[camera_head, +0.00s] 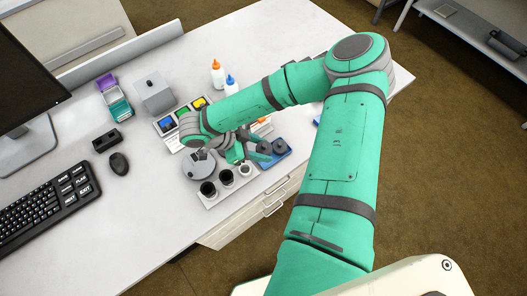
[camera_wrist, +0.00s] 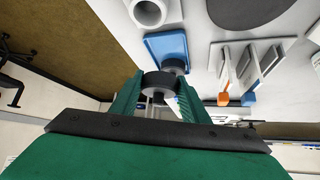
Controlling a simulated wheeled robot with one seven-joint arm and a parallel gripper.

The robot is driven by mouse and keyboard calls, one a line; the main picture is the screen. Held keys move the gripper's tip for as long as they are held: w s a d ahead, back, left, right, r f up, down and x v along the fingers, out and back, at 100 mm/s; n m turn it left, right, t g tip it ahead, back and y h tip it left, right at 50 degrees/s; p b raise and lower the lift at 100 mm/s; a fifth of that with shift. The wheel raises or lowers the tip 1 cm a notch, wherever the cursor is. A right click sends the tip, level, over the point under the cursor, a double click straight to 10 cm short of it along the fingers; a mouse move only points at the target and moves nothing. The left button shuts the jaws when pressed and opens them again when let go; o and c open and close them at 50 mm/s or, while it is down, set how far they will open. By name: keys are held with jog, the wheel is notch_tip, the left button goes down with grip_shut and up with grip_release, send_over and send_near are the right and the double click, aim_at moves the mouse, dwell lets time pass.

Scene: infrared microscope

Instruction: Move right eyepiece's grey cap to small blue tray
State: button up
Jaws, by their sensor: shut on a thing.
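My gripper (camera_wrist: 158,100) is shut on a dark grey round cap (camera_wrist: 159,80), held between the two green fingertips in the wrist view. The cap also shows in the head view (camera_head: 263,148), beside the fingers. The small blue tray (camera_wrist: 160,43) lies just beyond the held cap in the wrist view; in the head view the tray (camera_head: 287,154) is at the table's front edge. Another dark cap (camera_head: 279,146) sits on the tray, and partly shows behind the held one in the wrist view (camera_wrist: 176,66). I cannot tell whether the held cap touches the tray.
Two black cylinders (camera_head: 208,189) and a pale ring-shaped piece (camera_head: 245,169) stand left of the tray, beside a grey round part (camera_head: 198,165). Coloured boxes (camera_head: 183,121) and dropper bottles (camera_head: 217,72) stand behind. My arm hides part of the table.

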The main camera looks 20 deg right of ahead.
aim_at(264, 153)
jog(key=shift+w+d+f, duration=0.2)
jog(key=shift+d+f, duration=0.1)
jog(key=shift+f, duration=0.1)
jog(key=f, duration=0.3)
jog(key=shift+d, duration=0.2)
jog(key=shift+f, duration=0.25)
jog(key=shift+f, duration=0.45)
